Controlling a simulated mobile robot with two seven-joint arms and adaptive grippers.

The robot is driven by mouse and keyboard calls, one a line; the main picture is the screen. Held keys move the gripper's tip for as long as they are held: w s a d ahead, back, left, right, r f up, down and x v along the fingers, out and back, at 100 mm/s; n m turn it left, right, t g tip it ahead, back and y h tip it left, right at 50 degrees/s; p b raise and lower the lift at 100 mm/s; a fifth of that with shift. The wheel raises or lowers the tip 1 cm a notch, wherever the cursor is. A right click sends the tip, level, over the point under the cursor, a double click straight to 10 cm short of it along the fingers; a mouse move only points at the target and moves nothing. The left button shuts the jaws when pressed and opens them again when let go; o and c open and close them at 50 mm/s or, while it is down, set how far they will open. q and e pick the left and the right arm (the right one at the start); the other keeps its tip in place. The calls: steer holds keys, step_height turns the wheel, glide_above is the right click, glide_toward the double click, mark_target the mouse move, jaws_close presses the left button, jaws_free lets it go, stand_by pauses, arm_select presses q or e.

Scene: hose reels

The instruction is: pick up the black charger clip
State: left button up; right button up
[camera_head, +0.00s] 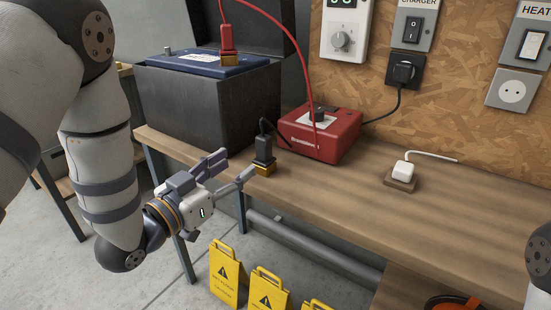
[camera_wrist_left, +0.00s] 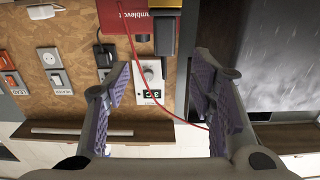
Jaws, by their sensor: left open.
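The black charger clip (camera_head: 263,150) stands upright on a small brass-coloured block near the front edge of the wooden bench. A black cable runs from its top toward the red charger box (camera_head: 320,134). My left gripper (camera_head: 236,166) is open and empty, just left of the clip, its fingers pointing toward it. In the left wrist view the clip (camera_wrist_left: 163,32) shows at the top centre, beyond the gap between my open fingers (camera_wrist_left: 163,72). My right gripper is out of view; only part of my right arm shows at the right edge.
A dark battery box (camera_head: 208,105) with a red clip (camera_head: 227,40) on its blue top stands behind my left gripper. A white plug (camera_head: 404,170) sits on a small block to the right. Yellow warning signs (camera_head: 226,272) stand below the bench. The right benchtop is mostly clear.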

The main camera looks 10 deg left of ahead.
mark_target(260, 149)
arm_select(q)
steer(key=x, duration=0.7)
steer(key=b+x, duration=0.1)
steer(key=x, duration=0.3)
steer(key=shift+w+a+f, duration=0.1)
steer(key=shift+a+f, duration=0.25)
steer(key=shift+f, duration=0.05)
steer(key=shift+w+d+r, duration=0.1)
steer(key=shift+w+d, duration=0.05)
steer(key=shift+w, duration=0.2)
jaws_close()
